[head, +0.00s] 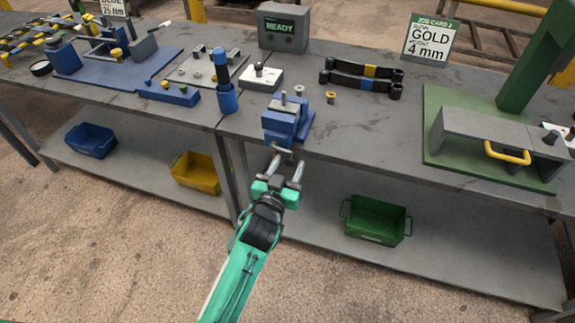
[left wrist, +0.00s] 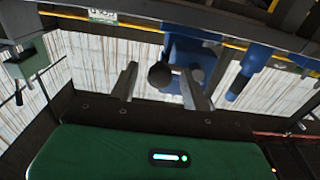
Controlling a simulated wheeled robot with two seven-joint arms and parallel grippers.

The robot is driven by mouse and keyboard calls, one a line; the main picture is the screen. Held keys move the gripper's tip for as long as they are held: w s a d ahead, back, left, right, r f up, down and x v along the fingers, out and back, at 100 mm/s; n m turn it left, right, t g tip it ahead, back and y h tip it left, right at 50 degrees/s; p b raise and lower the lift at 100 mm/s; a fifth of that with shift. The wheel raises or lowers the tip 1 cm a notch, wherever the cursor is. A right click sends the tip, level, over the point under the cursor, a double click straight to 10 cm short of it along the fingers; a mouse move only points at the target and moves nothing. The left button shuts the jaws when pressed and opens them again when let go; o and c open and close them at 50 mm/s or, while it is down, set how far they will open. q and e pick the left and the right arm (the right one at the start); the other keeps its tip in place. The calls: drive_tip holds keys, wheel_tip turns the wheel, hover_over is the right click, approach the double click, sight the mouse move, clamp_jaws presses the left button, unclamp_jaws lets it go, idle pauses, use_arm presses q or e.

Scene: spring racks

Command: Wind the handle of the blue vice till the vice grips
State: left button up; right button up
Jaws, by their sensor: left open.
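The blue vice (head: 278,127) stands at the front edge of the right-hand bench, with a grey upright piece at its top. It also shows in the left wrist view (left wrist: 185,52). A dark round knob (left wrist: 159,75), apparently on the vice's handle, shows there between my fingers. My left gripper (head: 288,160) is open just in front of the vice, below the bench top. Its fingers stand either side of the knob with gaps. I cannot tell how deep the knob sits between them. The rest of the handle is mostly hidden. My right gripper is not in view.
A blue upright cylinder (head: 226,96) stands left of the vice. A green press (head: 440,110) stands right. Yellow (head: 197,174) and green (head: 374,219) bins sit on the lower shelf.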

use_arm(q)
drive_tip(key=shift+w, duration=0.1)
drive_tip(key=c, duration=1)
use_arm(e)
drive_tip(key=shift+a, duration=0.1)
use_arm(q)
drive_tip(key=shift+f, duration=0.1)
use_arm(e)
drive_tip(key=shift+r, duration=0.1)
use_arm(q)
drive_tip(key=shift+m, duration=0.4)
drive_tip(key=a+f+m, duration=0.1)
drive_tip(key=a+m, duration=0.1)
drive_tip(key=m, duration=0.4)
drive_tip(key=w+a+f+m+p, duration=0.1)
drive_tip(key=a+f+m, duration=0.1)
drive_tip(key=m, duration=0.4)
drive_tip(key=w+a+f+m, duration=0.1)
drive_tip(key=a+f+m, duration=0.1)
drive_tip(key=m, duration=0.5)
drive_tip(key=shift+a+p, duration=0.3)
drive_tip(key=shift+p, duration=0.1)
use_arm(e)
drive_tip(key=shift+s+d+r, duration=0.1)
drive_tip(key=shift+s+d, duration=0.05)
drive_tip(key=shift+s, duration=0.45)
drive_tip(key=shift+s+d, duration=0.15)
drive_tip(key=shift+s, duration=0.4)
